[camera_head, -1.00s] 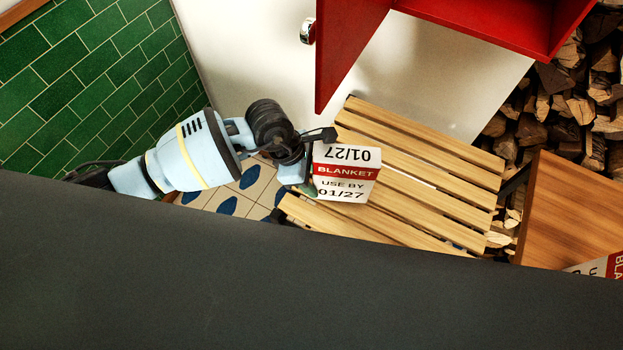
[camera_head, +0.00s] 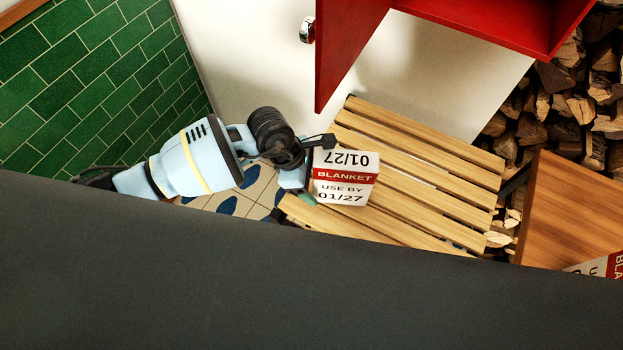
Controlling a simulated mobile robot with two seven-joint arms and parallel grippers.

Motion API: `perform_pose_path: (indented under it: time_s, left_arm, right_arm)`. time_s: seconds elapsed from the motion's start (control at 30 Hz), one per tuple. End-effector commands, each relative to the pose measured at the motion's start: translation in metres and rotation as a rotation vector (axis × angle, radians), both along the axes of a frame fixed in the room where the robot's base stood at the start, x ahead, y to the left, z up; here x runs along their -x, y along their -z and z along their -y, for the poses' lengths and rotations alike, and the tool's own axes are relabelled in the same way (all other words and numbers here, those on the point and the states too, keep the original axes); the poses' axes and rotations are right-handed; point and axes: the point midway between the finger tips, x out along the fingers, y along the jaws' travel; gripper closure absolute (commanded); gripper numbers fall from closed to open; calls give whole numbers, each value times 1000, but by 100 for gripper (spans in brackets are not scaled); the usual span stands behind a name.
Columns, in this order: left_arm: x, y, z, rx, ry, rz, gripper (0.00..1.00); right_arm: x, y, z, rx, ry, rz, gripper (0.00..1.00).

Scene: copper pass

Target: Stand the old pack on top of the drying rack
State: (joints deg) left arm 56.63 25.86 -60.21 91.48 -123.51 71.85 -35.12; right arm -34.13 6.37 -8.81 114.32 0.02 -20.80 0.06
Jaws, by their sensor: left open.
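The white pack with a red band (camera_head: 345,176), marked BLANKET and USE BY 01/27, is at the left part of the slatted wooden drying rack (camera_head: 432,170). It looks set down on the slats, though its underside is hidden. My left gripper (camera_head: 319,168) is open at the pack's left side. One finger is by the pack's upper left edge and the other by its lower left. I cannot tell whether either finger touches it. My right gripper is not in view.
A red cabinet (camera_head: 480,22) with its door (camera_head: 347,50) open hangs above the rack. A wooden table (camera_head: 572,212) at the right bears another, partly cut-off pack (camera_head: 601,266). Stacked firewood (camera_head: 578,98) is behind. The rack's middle and right slats are clear.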

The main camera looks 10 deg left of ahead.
Motion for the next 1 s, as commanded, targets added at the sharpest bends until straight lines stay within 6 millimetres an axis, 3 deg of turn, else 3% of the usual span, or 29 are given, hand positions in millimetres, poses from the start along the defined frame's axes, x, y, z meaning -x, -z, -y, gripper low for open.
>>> perform_pose_path:
  time_s: [0.17,0.6,0.8,1.0]
  left_arm:
    - [-1,-13,-5,0,0,2,33]
    - [2,-89,-36,0,0,4,33]
    - [3,-108,-44,1,0,1,33]
    - [4,-113,-46,0,-1,0,33]
  right_arm:
    - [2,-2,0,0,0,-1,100]
    - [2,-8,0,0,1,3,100]
    - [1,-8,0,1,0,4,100]
    - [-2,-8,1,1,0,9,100]
